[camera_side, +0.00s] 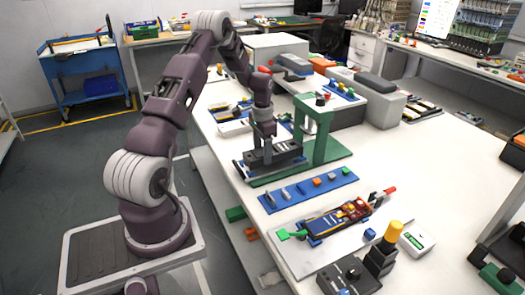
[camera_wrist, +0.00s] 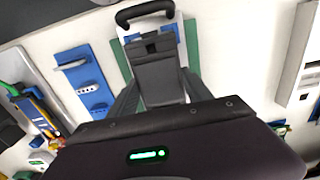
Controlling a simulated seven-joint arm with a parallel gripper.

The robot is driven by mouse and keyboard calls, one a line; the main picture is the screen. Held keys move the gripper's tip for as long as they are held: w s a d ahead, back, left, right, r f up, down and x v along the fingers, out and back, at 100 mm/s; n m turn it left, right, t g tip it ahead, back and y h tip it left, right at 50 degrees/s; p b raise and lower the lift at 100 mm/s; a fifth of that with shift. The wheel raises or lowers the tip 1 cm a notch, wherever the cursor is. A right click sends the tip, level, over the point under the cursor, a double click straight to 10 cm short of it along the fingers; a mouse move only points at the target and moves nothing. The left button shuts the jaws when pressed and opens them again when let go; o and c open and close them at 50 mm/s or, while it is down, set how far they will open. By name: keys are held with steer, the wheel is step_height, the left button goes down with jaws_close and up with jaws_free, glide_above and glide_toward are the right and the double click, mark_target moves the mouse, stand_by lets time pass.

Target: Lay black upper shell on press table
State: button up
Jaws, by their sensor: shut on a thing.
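The black upper shell (camera_side: 285,154) is a dark flat piece at the left part of the green press (camera_side: 327,140). My gripper (camera_side: 266,142) comes down on it from above and is shut on it. Whether the shell touches the green press base (camera_side: 335,163) or hangs just above it, I cannot tell. In the wrist view a dark grey piece (camera_wrist: 157,75), seemingly the shell, lies between my fingers, with green base (camera_wrist: 191,45) showing beside it. The fingertips are partly hidden.
A blue strip with small parts (camera_side: 308,190) lies in front of the press. Nearer is a white plate (camera_side: 310,262) bearing a blue device (camera_side: 335,219). A yellow-topped black post (camera_side: 381,254) stands at the front. Grey boxes (camera_side: 365,98) stand behind the press.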

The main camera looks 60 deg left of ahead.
steer(key=shift+f, duration=0.95)
steer(key=o, duration=1.5)
steer(key=shift+c, duration=0.2)
step_height(320, 180, up, 7)
steer(key=shift+r, duration=0.1)
